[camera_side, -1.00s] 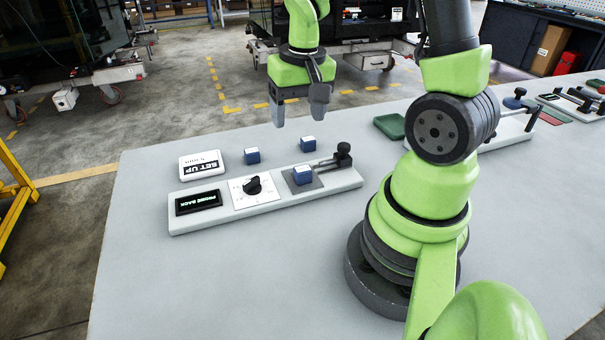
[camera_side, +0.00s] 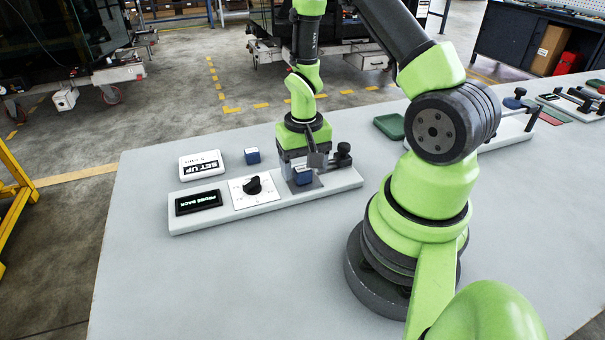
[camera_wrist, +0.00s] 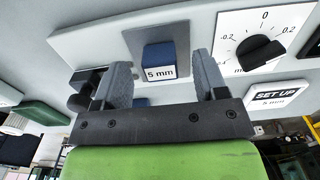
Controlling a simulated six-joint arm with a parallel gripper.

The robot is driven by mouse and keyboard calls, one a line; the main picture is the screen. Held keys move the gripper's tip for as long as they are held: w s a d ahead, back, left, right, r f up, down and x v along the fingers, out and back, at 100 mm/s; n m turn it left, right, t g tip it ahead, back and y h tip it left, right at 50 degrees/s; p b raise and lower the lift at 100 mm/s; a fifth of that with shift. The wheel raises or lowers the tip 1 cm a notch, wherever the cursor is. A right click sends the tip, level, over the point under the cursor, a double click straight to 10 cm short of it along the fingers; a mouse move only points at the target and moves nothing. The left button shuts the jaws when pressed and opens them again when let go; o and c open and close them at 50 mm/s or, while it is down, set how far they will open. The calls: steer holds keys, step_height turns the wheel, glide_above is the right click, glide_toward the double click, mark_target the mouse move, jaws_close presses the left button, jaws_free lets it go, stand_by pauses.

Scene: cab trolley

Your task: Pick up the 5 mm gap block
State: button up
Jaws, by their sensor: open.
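A blue block with a white "5 mm" label (camera_wrist: 160,62) sits on the grey plate of the long fixture, between the dial and a dark clamp. It shows in the side view too (camera_side: 303,177), just in front of my gripper. My gripper (camera_side: 301,166) is low at the fixture's rear edge, open, its fingers pointing down. In the wrist view the fingers (camera_wrist: 162,66) spread to either side of the labelled block's picture. A second blue block (camera_wrist: 141,102) shows partly between the fingers, close to the gripper bar; its label is hidden. I cannot tell whether the fingers touch anything.
A third blue block (camera_side: 252,156) stands behind the fixture, beside a "SET UP 5 mm" card (camera_side: 200,165). The fixture carries a dial (camera_side: 252,186), a display (camera_side: 198,202) and the dark clamp (camera_side: 342,155). A green tray (camera_side: 389,126) lies to the right. The table's left front is clear.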

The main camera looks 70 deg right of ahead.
steer(key=shift+f, duration=0.8)
steer(key=c, duration=1.1)
steer(key=shift+r, duration=0.15)
